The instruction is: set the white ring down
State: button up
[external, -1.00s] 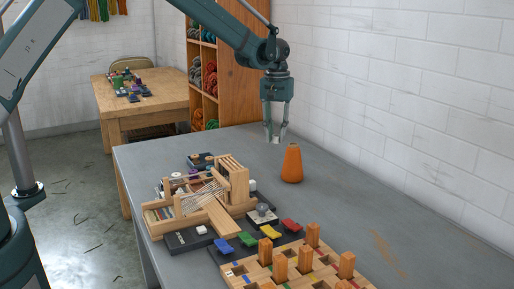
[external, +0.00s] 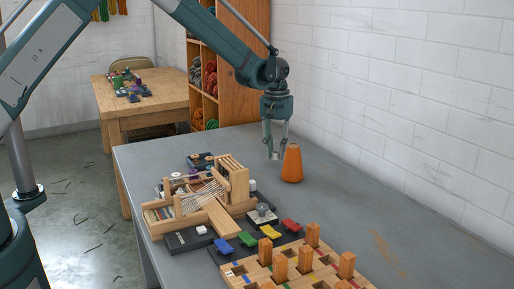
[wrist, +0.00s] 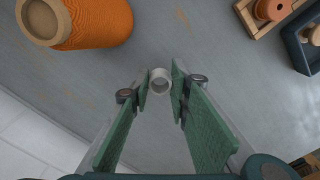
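The white ring (wrist: 160,81) sits between my fingertips in the wrist view, with a pad against each side and its hole facing the camera. My gripper (wrist: 160,90) is shut on it. In the external view my gripper (external: 274,153) points straight down over the grey table (external: 340,215), just left of the orange cone. The ring is a small pale spot at the fingertips there. I cannot tell whether its underside touches the table.
The orange yarn cone (external: 292,165) stands close to my gripper; it also shows in the wrist view (wrist: 85,22). A small wooden loom (external: 220,195) and a pegged wooden board (external: 290,265) lie nearer the camera. Bare tabletop extends around the cone.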

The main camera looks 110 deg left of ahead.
aim_at(275, 167)
jog(key=shift+f, duration=1.5)
jog(key=shift+f, duration=0.15)
jog(key=o, duration=0.6)
notch_tip(275, 167, up, 12)
jog(key=shift+r+p, duration=0.2)
jog(key=shift+p, duration=0.3)
